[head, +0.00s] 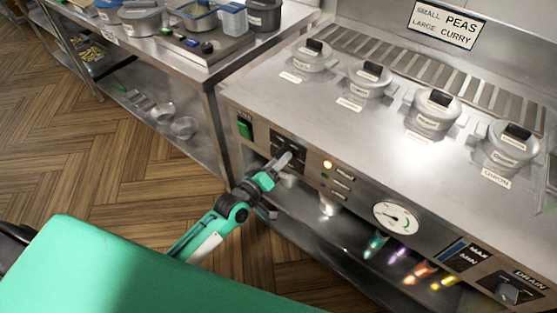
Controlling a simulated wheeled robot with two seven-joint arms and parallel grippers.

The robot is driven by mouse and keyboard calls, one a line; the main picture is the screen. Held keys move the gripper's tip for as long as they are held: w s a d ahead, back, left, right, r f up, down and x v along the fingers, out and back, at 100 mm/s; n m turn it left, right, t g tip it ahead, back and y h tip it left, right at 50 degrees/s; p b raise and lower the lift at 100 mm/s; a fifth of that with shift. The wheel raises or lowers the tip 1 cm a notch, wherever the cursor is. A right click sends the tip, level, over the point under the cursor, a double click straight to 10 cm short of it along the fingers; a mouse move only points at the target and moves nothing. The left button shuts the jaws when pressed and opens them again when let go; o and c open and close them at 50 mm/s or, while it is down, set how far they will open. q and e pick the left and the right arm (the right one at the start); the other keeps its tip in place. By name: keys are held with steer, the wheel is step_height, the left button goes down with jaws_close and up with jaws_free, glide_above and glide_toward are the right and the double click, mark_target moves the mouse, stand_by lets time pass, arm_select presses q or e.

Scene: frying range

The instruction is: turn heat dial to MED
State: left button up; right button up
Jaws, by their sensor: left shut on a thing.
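The heat dial (286,158) sits on a dark plate at the left of the range's front panel. My left gripper (278,165) is at this dial and shut on it. The gripper covers much of the dial, so its setting and the marks around it cannot be read. My right gripper is not in view.
The steel range (300,110) carries several lidded pots on top. Its panel also has a green switch (245,129), a round gauge (396,217) and a drain knob (507,292). A steel side table (205,72) with containers stands at the left. The wooden floor is clear.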

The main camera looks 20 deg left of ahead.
arm_select(q)
steer(key=shift+f, duration=0.1)
stand_by(0.3)
steer(key=o, duration=1)
steer(key=shift+c, duration=0.2)
steer(key=shift+s, duration=0.1)
steer(key=b+v, duration=0.1)
steer(key=v, duration=1.2)
steer(key=shift+s, duration=0.35)
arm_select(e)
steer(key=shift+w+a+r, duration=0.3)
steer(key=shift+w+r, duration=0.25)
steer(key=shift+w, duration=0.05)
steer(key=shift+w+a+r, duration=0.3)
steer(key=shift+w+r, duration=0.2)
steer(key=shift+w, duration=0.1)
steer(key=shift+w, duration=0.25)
